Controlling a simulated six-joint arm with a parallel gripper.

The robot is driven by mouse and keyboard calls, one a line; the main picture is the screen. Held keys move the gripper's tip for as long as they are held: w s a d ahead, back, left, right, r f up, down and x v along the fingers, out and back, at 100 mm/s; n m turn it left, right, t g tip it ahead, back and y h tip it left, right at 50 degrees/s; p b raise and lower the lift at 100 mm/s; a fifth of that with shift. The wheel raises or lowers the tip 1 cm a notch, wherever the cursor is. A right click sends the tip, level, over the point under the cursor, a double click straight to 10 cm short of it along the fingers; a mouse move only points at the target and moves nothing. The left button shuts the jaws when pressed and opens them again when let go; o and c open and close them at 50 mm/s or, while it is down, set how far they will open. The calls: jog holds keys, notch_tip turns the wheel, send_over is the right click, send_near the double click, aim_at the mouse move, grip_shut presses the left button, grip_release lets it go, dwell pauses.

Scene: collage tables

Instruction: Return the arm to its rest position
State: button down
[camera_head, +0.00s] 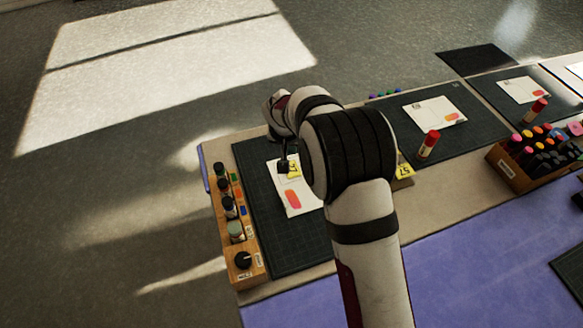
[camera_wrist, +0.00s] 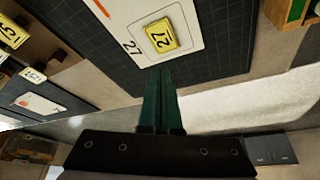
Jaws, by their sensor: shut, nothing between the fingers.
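My gripper (camera_wrist: 160,75) is shut and empty, its two dark green fingers together in the wrist view. The fingertips point at the near edge of a white card (camera_wrist: 198,50) printed with 27. A yellow tile marked 27 (camera_wrist: 160,36) lies on that card, apart from the fingers. In the head view my gripper (camera_head: 284,168) is small and dark beside the yellow tile (camera_head: 295,166), over the left card (camera_head: 305,201). My own arm hides part of that card and mat. I cannot tell the exact height of the fingers above the card.
A wooden rack of bottles (camera_head: 249,263) stands left of the dark mat (camera_head: 262,228). To the right are another card (camera_head: 434,111), a red glue stick (camera_head: 428,143) and a wooden marker box (camera_head: 515,174). The grey floor (camera_head: 130,190) beyond the table is clear.

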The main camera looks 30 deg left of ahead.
jog(key=shift+r, duration=0.3)
jog(key=s+d+r+m+g, duration=0.1)
jog(key=s+d+r+m, duration=0.2)
jog(key=d, duration=0.4)
jog(key=s+d+r+h, duration=0.1)
jog(key=s+d+r, duration=0.2)
jog(key=d+r, duration=0.35)
jog(key=s+d+r+m+g, duration=0.1)
jog(key=s+d+r+m, duration=0.2)
jog(key=d, duration=0.5)
jog(key=s+d+m+g, duration=0.1)
jog(key=s+d, duration=0.3)
jog(key=s, duration=0.7)
jog(key=s+d+m+g+y, duration=0.1)
jog(key=s+d, duration=0.3)
jog(key=s, duration=0.7)
jog(key=shift+r+m+g+y, duration=0.3)
jog(key=shift+r, duration=0.15)
